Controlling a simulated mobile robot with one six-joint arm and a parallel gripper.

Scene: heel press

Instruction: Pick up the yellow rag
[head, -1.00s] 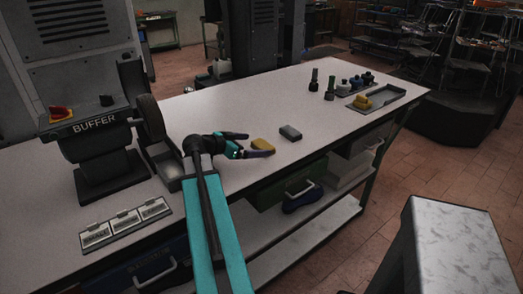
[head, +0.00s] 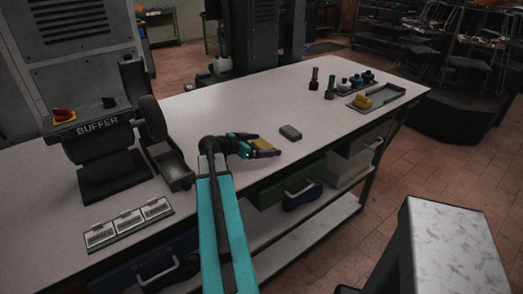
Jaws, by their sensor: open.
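The yellow rag (head: 262,146) shows as a small, flat, dull yellow piece on the white workbench (head: 225,112), near its front edge. My gripper (head: 266,145) is open, low over the bench, with one finger on the far side of the rag and the other on its near side. The rag lies between the fingers and is partly hidden by them. I cannot tell whether the fingers touch it.
A grey block (head: 290,132) lies just right of my gripper. A second yellow lump (head: 364,101) sits at a shallow tray (head: 392,97) at the right end, near several small bottles (head: 356,81). A buffer machine (head: 102,150) stands left. The bench's middle back is clear.

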